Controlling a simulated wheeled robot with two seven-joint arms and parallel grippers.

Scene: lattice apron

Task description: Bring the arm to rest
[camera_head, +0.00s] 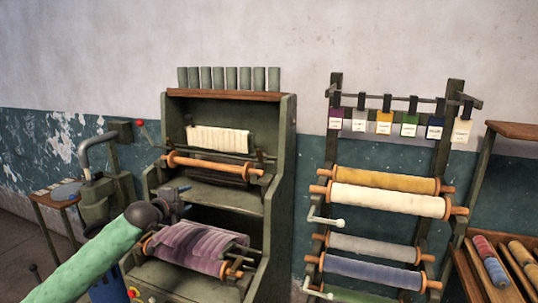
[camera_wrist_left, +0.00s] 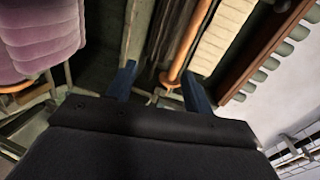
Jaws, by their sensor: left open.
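My left gripper (camera_head: 181,190) is in front of the green cabinet-like machine, just above a roll of purple cloth (camera_head: 195,247). My green-sleeved left arm comes in from the lower left. In the left wrist view my left gripper (camera_wrist_left: 158,85) has its two dark blue fingers spread apart, with nothing between them that I can see held. An orange-brown roller (camera_wrist_left: 190,40) and a cream ribbed roll (camera_wrist_left: 226,35) lie beyond the fingers. My right gripper is in neither view.
The green machine (camera_head: 282,140) stands against the wall, with its orange roller (camera_head: 213,165) and cream roll (camera_head: 218,139) above the purple cloth. A rack at right holds several cloth rolls, including a yellow one (camera_head: 385,180), under hanging tags (camera_head: 384,123). A wooden shelf (camera_head: 468,272) holds more rolls.

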